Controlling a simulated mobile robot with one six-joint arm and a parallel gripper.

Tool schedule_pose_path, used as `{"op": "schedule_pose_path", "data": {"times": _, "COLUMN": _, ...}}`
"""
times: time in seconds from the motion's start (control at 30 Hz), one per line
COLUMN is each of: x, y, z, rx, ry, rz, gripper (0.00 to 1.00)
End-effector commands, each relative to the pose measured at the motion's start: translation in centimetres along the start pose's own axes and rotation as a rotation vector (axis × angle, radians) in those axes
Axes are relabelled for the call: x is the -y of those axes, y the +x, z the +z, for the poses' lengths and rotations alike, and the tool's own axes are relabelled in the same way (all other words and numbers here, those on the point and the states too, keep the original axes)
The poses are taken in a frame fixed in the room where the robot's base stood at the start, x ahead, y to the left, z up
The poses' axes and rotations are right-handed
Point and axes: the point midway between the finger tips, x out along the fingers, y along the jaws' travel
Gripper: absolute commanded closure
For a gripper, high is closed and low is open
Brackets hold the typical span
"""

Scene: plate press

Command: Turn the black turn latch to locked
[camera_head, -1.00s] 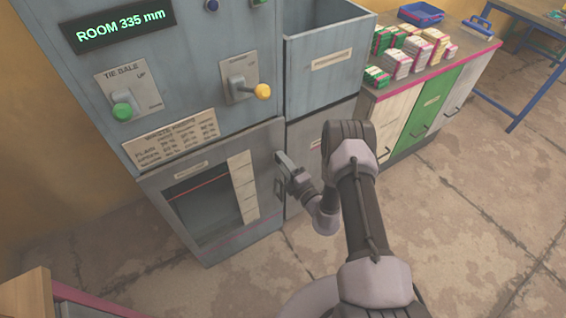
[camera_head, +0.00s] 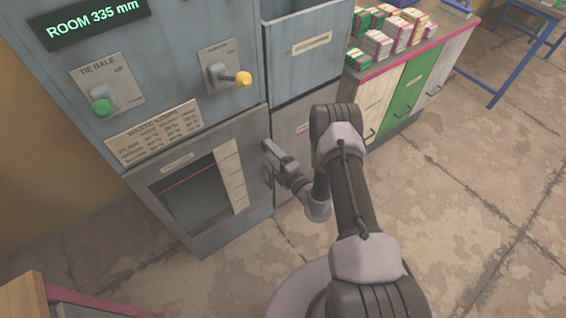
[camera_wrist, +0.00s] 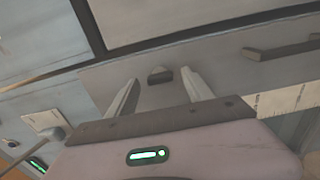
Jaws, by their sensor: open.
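A small dark block, which looks like the black turn latch (camera_wrist: 159,75), sits on the grey panel in the wrist view. It lies between the tips of my open gripper (camera_wrist: 159,88), with a finger on either side and no visible contact. Its exact turn angle is hard to read. In the head view my gripper (camera_head: 268,151) is at the upper right edge of the grey chamber door (camera_head: 204,244), and it hides the latch there.
A dark bar handle (camera_wrist: 285,48) is on the panel right of the latch in the wrist view. Above the door are a green-knobbed lever (camera_head: 101,107) and a yellow-knobbed lever (camera_head: 243,78). A counter with colored packs (camera_head: 378,44) stands right. Floor in front is clear.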

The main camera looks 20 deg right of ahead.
Motion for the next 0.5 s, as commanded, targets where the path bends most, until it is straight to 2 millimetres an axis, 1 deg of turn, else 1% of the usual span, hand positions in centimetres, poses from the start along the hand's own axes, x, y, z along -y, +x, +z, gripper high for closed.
{"op": "schedule_pose_path", "data": {"times": 0.07, "x": -0.4, "y": -2.0, "z": 0.1, "rx": 0.006, "ry": 0.007, "rz": -0.004, "gripper": 0.4}}
{"op": "schedule_pose_path", "data": {"times": 0.3, "x": -0.5, "y": -10.0, "z": 0.2, "rx": 0.01, "ry": 0.007, "rz": -0.005, "gripper": 0.4}}
{"op": "schedule_pose_path", "data": {"times": 0.4, "x": -0.4, "y": -12.8, "z": 0.2, "rx": 0.009, "ry": 0.006, "rz": -0.004, "gripper": 0.4}}
{"op": "schedule_pose_path", "data": {"times": 0.5, "x": -0.3, "y": -14.7, "z": 0.1, "rx": 0.007, "ry": 0.005, "rz": -0.003, "gripper": 0.4}}
